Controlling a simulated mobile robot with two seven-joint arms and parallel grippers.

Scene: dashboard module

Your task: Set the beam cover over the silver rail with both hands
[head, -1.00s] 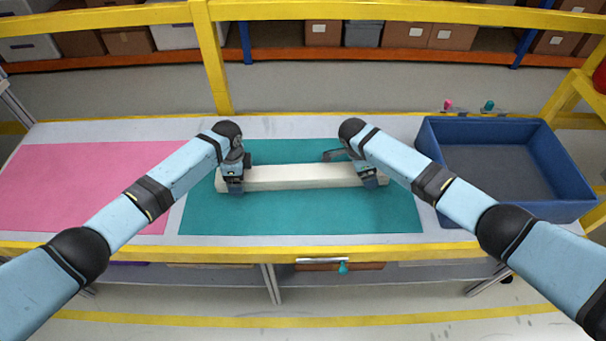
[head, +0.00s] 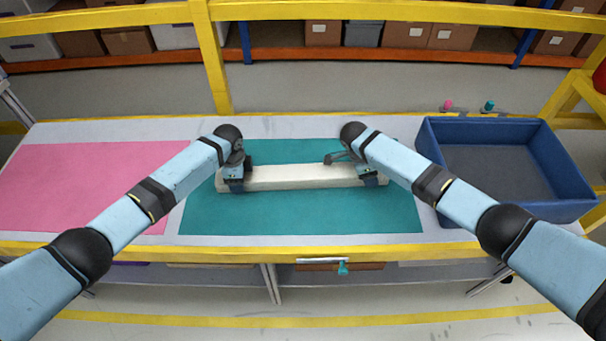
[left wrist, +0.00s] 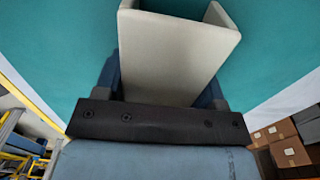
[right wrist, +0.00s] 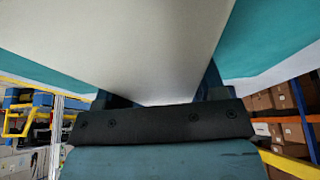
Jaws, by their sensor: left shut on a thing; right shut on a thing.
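The beam cover (head: 290,177) is a long off-white channel lying left to right over the teal mat (head: 300,215). My left gripper (head: 236,184) is shut on it near its left end, and my right gripper (head: 370,178) is shut on it near its right end. In the right wrist view the cover (right wrist: 150,50) fills the space between the fingers. I cannot see the silver rail under it, nor tell whether the cover touches anything below.
A pink mat (head: 85,190) lies at the left of the table. A blue bin (head: 555,211) stands at the right. A yellow rail (head: 330,253) runs along the front edge, and a yellow post (head: 213,65) rises behind. The mat in front of the cover is clear.

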